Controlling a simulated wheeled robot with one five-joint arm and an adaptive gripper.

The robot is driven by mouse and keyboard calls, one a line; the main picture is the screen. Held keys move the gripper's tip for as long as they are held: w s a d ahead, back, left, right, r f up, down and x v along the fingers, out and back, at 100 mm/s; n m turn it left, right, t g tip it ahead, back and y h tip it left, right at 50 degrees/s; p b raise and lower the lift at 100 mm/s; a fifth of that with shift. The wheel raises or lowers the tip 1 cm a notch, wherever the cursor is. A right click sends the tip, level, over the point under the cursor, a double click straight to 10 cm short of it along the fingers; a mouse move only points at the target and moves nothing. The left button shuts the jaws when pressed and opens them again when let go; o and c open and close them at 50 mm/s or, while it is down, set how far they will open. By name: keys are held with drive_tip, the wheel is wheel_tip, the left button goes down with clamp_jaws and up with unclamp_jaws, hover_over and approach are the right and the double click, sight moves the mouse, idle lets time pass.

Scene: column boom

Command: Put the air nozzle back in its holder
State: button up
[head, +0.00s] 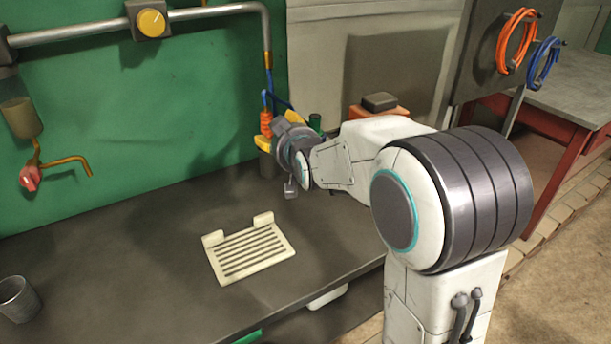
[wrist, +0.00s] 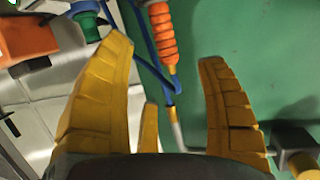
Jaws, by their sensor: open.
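An orange ribbed piece (head: 266,122), which looks like the air nozzle's grip, hangs near the green wall by the blue hose (head: 265,96) under the pipe end. In the wrist view the orange piece (wrist: 163,35) and the hose (wrist: 151,50) show between and beyond the yellow fingers. My gripper (head: 280,131) (wrist: 165,52) is open, with nothing clearly held. A green cylinder (head: 315,122) stands just right of it, and shows at the upper left in the wrist view (wrist: 85,25). I cannot tell for certain which part is the holder.
A metal pipe (head: 90,32) with a yellow knob (head: 151,22) runs along the wall. A cream slotted tray (head: 250,250) and a metal cup (head: 18,298) are on the dark bench. An orange block (head: 388,112) with a dark top stands behind my arm. The bench's middle left is clear.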

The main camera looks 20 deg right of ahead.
drive_tip(key=s+f+g, duration=0.2)
drive_tip(key=s, duration=0.5)
drive_tip(key=s+f+g, duration=0.2)
drive_tip(key=s+f, duration=0.1)
drive_tip(key=s, duration=0.3)
drive_tip(key=s+f+g, duration=0.2)
drive_tip(key=s+g, duration=0.1)
drive_tip(key=s, duration=0.4)
drive_tip(key=shift+s+a+f, duration=0.1)
drive_tip(key=shift+s+f, duration=0.2)
drive_tip(key=shift+f, duration=0.1)
drive_tip(key=s+f+g, duration=0.4)
drive_tip(key=s, duration=1.1)
drive_tip(key=shift+s+f+g, duration=0.2)
drive_tip(key=shift+s+g, duration=0.05)
drive_tip(key=shift+g, duration=0.15)
drive_tip(key=w+p+v, duration=0.2)
drive_tip(key=p+v, duration=0.7)
drive_tip(key=v, duration=0.1)
drive_tip(key=shift+r+t+p, duration=0.3)
drive_tip(key=shift+r+p, duration=0.1)
drive_tip(key=shift+r, duration=0.15)
